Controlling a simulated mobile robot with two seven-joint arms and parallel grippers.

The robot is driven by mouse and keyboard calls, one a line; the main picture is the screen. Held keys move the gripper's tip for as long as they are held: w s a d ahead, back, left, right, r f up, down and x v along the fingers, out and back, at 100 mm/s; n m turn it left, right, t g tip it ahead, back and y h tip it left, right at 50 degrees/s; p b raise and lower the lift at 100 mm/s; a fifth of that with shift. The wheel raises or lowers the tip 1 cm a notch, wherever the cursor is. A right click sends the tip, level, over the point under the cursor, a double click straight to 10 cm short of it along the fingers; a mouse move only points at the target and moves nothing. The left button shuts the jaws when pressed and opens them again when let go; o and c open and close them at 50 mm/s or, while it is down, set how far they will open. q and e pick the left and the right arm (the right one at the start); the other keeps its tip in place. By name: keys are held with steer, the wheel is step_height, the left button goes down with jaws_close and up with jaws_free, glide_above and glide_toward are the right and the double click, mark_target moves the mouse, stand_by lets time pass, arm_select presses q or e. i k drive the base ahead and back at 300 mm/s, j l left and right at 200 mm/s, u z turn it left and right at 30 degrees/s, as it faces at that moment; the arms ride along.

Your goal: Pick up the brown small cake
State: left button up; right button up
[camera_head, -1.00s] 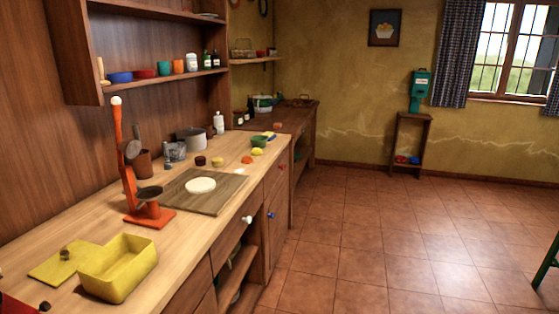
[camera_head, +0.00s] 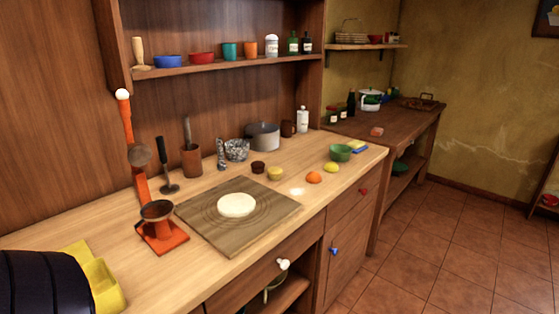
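A small dark brown round thing (camera_head: 258,167), which looks like the small brown cake, sits on the wooden counter (camera_head: 130,262). It is behind the cutting board (camera_head: 190,221) and just left of a small yellow round thing (camera_head: 275,173). Nothing covers it. A dark rounded part at the lower left looks like part of my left arm.
White flat dough (camera_head: 236,205) lies on the board. An orange scale-like stand (camera_head: 165,238) is to its left. A grey pot (camera_head: 263,136), a glass bowl (camera_head: 237,150) and a brown cup (camera_head: 190,161) stand behind. An orange fruit (camera_head: 314,177), a lemon (camera_head: 331,167) and a green bowl (camera_head: 341,153) are right.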

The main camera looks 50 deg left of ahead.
mark_target(257, 167)
steer(key=i, duration=2.7)
steer(key=i+u, duration=0.1)
steer(key=u, duration=0.3)
steer(key=i+u, duration=0.1)
steer(key=u, duration=0.3)
steer(key=i+l+u, duration=0.1)
steer(key=u, duration=1.75)
